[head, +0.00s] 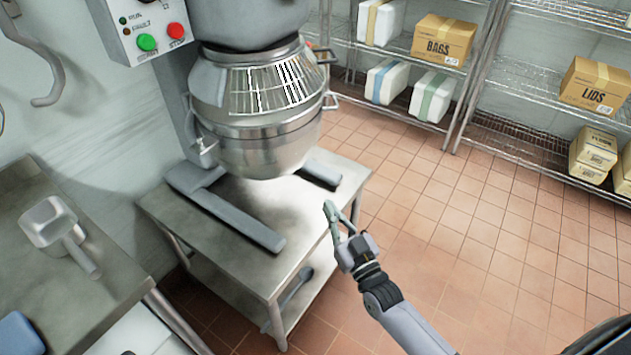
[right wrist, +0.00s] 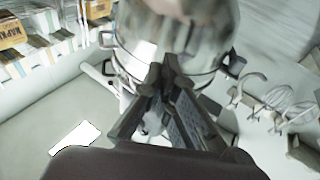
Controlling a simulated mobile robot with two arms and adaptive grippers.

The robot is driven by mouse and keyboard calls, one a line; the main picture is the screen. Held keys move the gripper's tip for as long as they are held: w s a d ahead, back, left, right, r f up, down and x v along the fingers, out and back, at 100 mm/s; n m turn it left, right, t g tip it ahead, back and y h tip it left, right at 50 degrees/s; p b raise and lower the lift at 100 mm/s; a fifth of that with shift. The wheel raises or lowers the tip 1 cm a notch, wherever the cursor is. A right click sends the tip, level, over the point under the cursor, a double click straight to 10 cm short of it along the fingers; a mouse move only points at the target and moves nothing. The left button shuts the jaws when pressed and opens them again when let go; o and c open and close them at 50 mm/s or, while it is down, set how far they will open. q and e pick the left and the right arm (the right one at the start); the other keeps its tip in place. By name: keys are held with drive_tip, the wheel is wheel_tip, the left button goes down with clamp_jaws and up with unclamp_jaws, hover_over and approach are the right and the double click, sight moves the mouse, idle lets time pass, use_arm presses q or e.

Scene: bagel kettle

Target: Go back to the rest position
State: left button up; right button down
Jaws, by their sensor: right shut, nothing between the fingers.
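My right gripper (head: 331,212) is shut and empty in the head view. It hangs in front of the right edge of the mixer's steel stand, below and to the right of the bowl. In the right wrist view its fingers (right wrist: 165,75) come together, with the blurred steel mixer bowl (right wrist: 205,45) behind them. The large mixer (head: 255,125) has a wire guard over its bowl and stands on a steel table (head: 225,245). A control box (head: 145,25) with a green and a red button is at the upper left. My left gripper does not show.
A steel counter (head: 40,265) with a metal scoop (head: 60,230) is at the left. The tiled floor (head: 450,220) between is clear.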

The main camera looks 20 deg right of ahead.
drive_tip(key=s+d+f+g+h, duration=0.1)
drive_tip(key=s+f+g, duration=0.3)
drive_tip(key=f, duration=0.7)
drive_tip(key=s+f+g, duration=0.3)
drive_tip(key=s+f, duration=0.2)
drive_tip(key=f, duration=0.6)
drive_tip(key=s+d+f+g+h, duration=0.1)
drive_tip(key=s+f+g, duration=0.3)
drive_tip(key=f, duration=0.6)
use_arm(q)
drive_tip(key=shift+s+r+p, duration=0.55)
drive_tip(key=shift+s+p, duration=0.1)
use_arm(e)
drive_tip(key=s+f+g, duration=0.4)
drive_tip(key=s+f, duration=0.4)
drive_tip(key=s, duration=0.8)
drive_tip(key=s+d+f+g+h, duration=0.1)
drive_tip(key=s+f+g, duration=0.3)
drive_tip(key=s, duration=1.2)
wheel_tip(320, 180, down, 4)
drive_tip(key=shift+s+d+f, duration=0.15)
drive_tip(key=shift+s+d, duration=0.15)
drive_tip(key=shift+s, duration=0.05)
